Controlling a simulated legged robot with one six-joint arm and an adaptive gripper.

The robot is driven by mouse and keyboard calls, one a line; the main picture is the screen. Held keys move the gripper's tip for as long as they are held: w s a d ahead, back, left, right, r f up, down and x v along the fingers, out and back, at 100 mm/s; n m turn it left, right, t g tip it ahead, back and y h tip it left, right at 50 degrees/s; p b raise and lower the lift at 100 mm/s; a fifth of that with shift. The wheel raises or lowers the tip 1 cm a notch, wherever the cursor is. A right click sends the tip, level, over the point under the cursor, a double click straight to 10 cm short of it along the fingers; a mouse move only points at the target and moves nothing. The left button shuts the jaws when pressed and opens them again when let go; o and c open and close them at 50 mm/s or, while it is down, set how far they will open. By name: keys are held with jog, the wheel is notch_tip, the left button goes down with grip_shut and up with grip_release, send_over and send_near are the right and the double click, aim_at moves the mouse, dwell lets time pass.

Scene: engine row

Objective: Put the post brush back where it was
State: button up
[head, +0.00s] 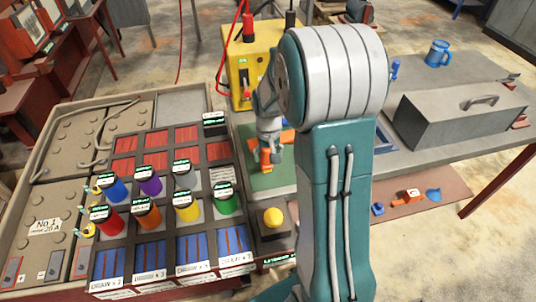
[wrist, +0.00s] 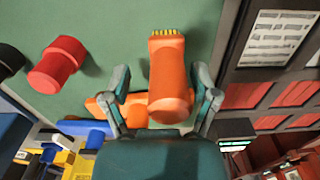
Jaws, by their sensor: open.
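The orange brush (wrist: 168,70) with short yellow bristles lies or stands over the green mat (wrist: 110,25) in the wrist view; I cannot tell whether it touches the mat. My gripper (wrist: 161,76) is open, with one finger on each side of the brush's thick end and gaps showing. In the head view, my gripper (head: 269,146) is low over the green mat (head: 277,178), with the orange brush (head: 266,160) just below it. A second orange piece (wrist: 102,106) shows behind the left finger.
A red cylinder (wrist: 57,63) lies on the mat. The tray of coloured caps and red and blue compartments (head: 165,205) stands left of the mat. A yellow box (head: 252,65) stands behind, a grey toolbox (head: 460,115) to the right. A yellow button (head: 273,216) sits in front.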

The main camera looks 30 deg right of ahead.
jog(key=shift+a+r, duration=0.15)
jog(key=shift+r, duration=0.05)
notch_tip(320, 180, up, 12)
jog(key=shift+f, duration=0.1)
jog(key=s+a+r+n+t, duration=0.1)
jog(key=s+a+r, duration=0.3)
jog(key=s, duration=0.5)
jog(key=s+a+r+n+t, duration=0.2)
jog(key=s+a+r+t, duration=0.1)
jog(key=s+a, duration=0.5)
jog(key=shift+s+a+r+t, duration=0.4)
jog(key=shift+s+t, duration=0.4)
jog(key=shift+s, duration=0.25)
jog(key=shift+d, duration=0.1)
